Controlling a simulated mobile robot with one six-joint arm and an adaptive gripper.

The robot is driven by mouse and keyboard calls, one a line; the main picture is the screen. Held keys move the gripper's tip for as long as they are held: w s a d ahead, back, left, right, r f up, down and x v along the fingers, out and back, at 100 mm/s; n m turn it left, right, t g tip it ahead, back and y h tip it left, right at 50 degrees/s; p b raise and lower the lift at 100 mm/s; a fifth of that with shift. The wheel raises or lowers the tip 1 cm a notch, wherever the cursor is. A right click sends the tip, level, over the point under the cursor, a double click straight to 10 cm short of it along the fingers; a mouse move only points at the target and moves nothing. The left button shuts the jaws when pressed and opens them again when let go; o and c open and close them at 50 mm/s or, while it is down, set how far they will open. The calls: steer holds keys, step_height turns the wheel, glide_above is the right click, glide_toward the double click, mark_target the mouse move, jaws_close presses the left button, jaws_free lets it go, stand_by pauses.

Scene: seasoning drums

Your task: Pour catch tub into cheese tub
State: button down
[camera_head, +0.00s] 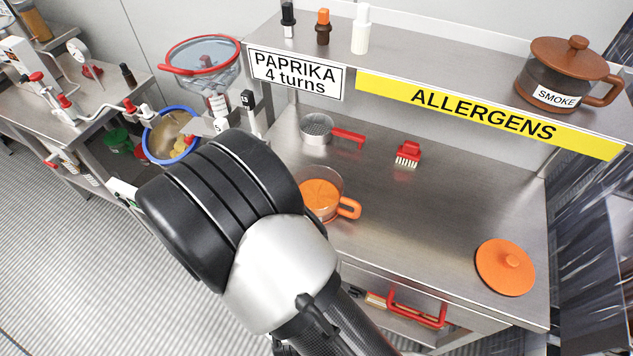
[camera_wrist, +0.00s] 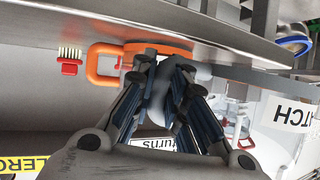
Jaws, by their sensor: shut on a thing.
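My gripper (camera_wrist: 165,68) is shut on a grey handle (camera_wrist: 178,92) in the wrist view. A clear tub with a white label (camera_wrist: 293,115), partly readable as "CATCH", extends to the right of the fingers; its contents and exact tilt are unclear. In the head view my arm hides the gripper and most of this tub. A clear tub with orange contents and an orange handle (camera_head: 349,207), which I take as the cheese tub, stands on the steel counter just right of my arm. Its handle (camera_wrist: 104,64) shows left of the fingers in the wrist view.
An orange lid (camera_head: 505,267) lies at the counter's right. A sieve (camera_head: 317,128) and red brush (camera_head: 407,154) lie behind the orange tub. A shelf (camera_head: 450,65) runs along the back. A blue-rimmed bowl (camera_head: 150,140) is left of my arm. The counter's middle right is clear.

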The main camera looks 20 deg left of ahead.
steer(key=shift+w+d+r+p, duration=0.1)
steer(key=shift+w+r+p, duration=0.05)
steer(key=shift+r+p, duration=0.15)
step_height(320, 180, up, 6)
steer(key=w+d+m+g+y+p, duration=0.1)
steer(key=w+m+g+y+p, duration=0.1)
steer(key=g+p, duration=0.4)
steer(key=shift+w+d+m+p, duration=0.15)
steer(key=shift+w+m+p, duration=0.1)
steer(key=shift+m+p, duration=0.35)
steer(key=shift+f+y+b, duration=0.15)
steer(key=shift+y+b, duration=0.15)
steer(key=shift+b, duration=0.8)
steer(key=shift+a+f+g+b, duration=0.1)
steer(key=shift+a+g+b, duration=0.15)
steer(key=shift+b, duration=0.6)
steer(key=shift+b, duration=0.65)
